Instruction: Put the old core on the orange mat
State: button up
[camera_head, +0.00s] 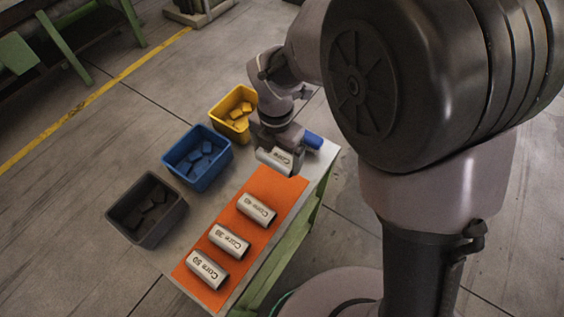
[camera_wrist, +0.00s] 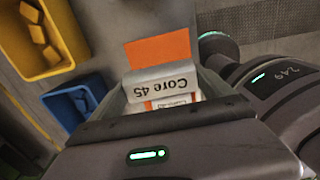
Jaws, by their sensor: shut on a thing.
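My gripper (camera_head: 279,150) is shut on a white core (camera_head: 274,161) at the far end of the orange mat (camera_head: 277,188). In the wrist view this core (camera_wrist: 163,80) reads "Core 45" and sits between my fingers. I cannot tell whether it touches the mat or is held above it. Three other white cores lie in a row on the mat: "Core 40" (camera_head: 257,210), "Core 30" (camera_head: 229,242) and "Core 50" (camera_head: 206,270). The orange mat also shows beyond the held core in the wrist view (camera_wrist: 157,50).
Yellow (camera_head: 232,113), blue (camera_head: 197,158) and dark grey (camera_head: 147,210) bins with small blocks inside stand along the table's left side. A small blue object (camera_head: 313,140) is right of my gripper. The mat is bare between my gripper and "Core 40".

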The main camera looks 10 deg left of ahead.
notch_tip(320, 180, down, 10)
jog(key=b, duration=0.4)
